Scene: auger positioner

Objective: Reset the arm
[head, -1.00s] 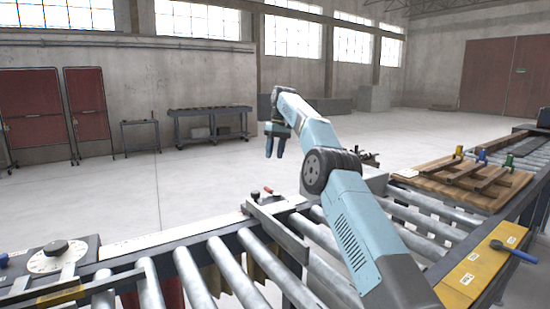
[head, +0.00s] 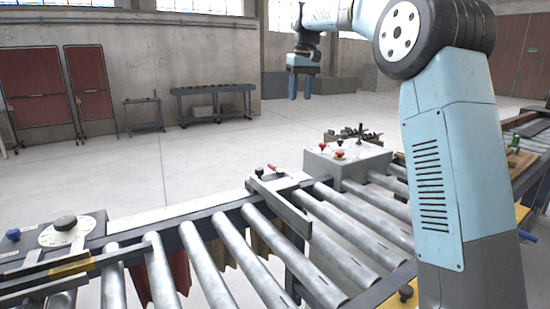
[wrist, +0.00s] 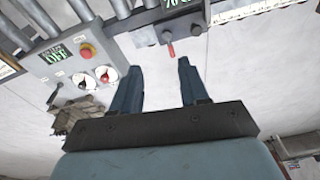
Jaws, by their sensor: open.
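My gripper (head: 300,88) hangs from my raised blue arm in the upper middle of the head view, fingers pointing down. It is high above the roller conveyor (head: 230,262) and apart from it. In the wrist view my gripper (wrist: 157,82) shows two dark blue fingers spread apart with nothing between them. Beyond the fingertips lie the conveyor edge and a small red-handled lever (wrist: 169,44). My arm hides part of the right side in the head view.
A grey control box (head: 345,160) with red knobs stands on the conveyor's far side. A dial (head: 68,232) sits at the left end. Pallet boards and the yellow plate at right are mostly behind my arm.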

